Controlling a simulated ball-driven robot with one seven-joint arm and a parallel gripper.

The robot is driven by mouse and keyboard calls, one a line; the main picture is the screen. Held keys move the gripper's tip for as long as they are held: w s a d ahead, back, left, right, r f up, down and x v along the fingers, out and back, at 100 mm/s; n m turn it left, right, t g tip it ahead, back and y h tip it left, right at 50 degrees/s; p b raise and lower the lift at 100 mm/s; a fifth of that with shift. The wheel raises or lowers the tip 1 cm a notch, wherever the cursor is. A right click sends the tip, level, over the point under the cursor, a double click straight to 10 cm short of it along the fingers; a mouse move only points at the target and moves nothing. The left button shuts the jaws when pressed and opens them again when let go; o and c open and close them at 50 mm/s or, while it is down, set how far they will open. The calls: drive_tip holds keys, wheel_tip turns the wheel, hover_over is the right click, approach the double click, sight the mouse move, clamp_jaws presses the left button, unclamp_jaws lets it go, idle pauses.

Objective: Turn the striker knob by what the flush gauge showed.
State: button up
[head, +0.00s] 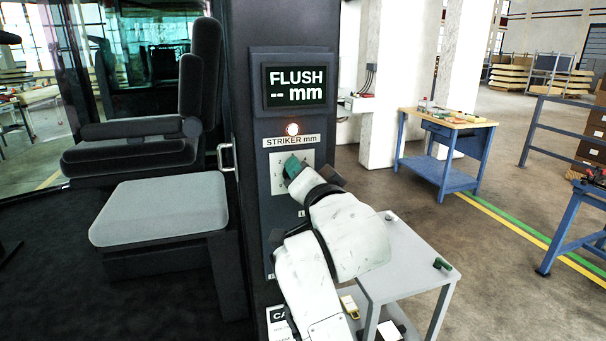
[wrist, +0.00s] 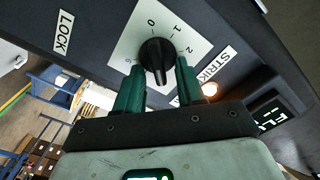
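The striker knob (wrist: 157,54) is black and round with a ridge, on a white dial plate (wrist: 126,43) in the wrist view. The figures 0, 1 and 2 show beside it; which figure it points at I cannot tell. My gripper (wrist: 160,73) is open, with its green fingertips on either side of the knob's near end; I cannot tell if they touch it. In the head view my gripper (head: 293,168) is at the dial plate (head: 306,158) and hides the knob. The flush gauge display (head: 296,86) reads "FLUSH -- mm".
A lit lamp (head: 292,129) sits above the "STRIKER mm" label (head: 291,141). A LOCK label (wrist: 64,32) is on the same panel. A grey trolley (head: 408,262) stands right of the panel, near my arm. A cab seat (head: 160,205) is left. A blue workbench (head: 446,130) stands behind.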

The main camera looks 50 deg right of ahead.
drive_tip(key=p+v, duration=0.7)
drive_tip(key=v, duration=0.3)
drive_tip(key=shift+s+a, duration=0.25)
drive_tip(key=shift+s, duration=0.05)
idle(0.7)
